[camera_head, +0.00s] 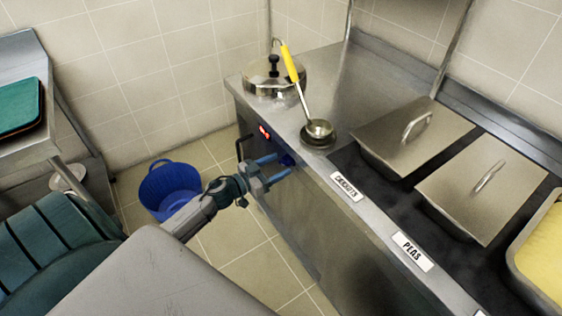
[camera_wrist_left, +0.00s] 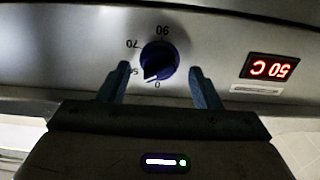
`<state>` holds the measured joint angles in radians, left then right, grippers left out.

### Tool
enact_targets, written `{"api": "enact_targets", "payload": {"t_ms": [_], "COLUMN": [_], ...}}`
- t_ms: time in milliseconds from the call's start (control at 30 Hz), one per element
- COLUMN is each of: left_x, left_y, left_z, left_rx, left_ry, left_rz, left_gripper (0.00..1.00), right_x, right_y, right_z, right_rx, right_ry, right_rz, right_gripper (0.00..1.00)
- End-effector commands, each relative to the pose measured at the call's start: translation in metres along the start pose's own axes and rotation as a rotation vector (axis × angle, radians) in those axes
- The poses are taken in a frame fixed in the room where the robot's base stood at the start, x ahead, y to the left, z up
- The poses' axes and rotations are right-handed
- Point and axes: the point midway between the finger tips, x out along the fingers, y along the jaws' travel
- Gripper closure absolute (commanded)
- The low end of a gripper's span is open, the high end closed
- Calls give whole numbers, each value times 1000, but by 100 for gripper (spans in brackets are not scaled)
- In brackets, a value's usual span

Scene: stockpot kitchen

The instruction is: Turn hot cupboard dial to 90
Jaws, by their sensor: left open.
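The hot cupboard dial (camera_head: 287,160) is a dark blue knob on the front panel of the steel cupboard. In the left wrist view the dial (camera_wrist_left: 160,58) appears upside down, with 0, 50, 70 and 90 marked around it. Its pale pointer mark seems to lie at the lower left, between 0 and 50. My left gripper (camera_head: 278,168) is open in front of the panel, its blue fingers reaching toward the dial. In the wrist view the fingertips (camera_wrist_left: 160,68) stand on either side of the dial, with visible gaps. My right gripper is not in view.
A ladle (camera_head: 317,126), a lidded pot (camera_head: 277,78) and lidded pans (camera_head: 414,135) stand on the counter. A blue bucket (camera_head: 170,188) sits on the floor.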

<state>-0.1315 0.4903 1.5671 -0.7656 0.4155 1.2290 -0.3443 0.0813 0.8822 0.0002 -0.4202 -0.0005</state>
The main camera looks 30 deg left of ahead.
Motion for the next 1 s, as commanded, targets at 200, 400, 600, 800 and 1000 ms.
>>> {"api": "enact_targets", "payload": {"t_ms": [200,400,600,800,1000], "left_x": [18,20,20,20,20], "left_y": [0,0,0,0,0], "left_z": [-1,1,1,0,0], "left_rx": [-2,0,0,0,19], "left_ry": [1,-1,-1,-1,-1], "left_rz": [0,0,0,0,0], "left_gripper": [42,42,59,86,86], "right_x": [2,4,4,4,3], "right_y": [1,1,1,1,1], "right_z": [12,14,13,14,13], "right_rx": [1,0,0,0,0], "right_ry": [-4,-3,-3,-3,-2], "right_rz": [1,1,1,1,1], "right_gripper": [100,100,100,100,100]}}
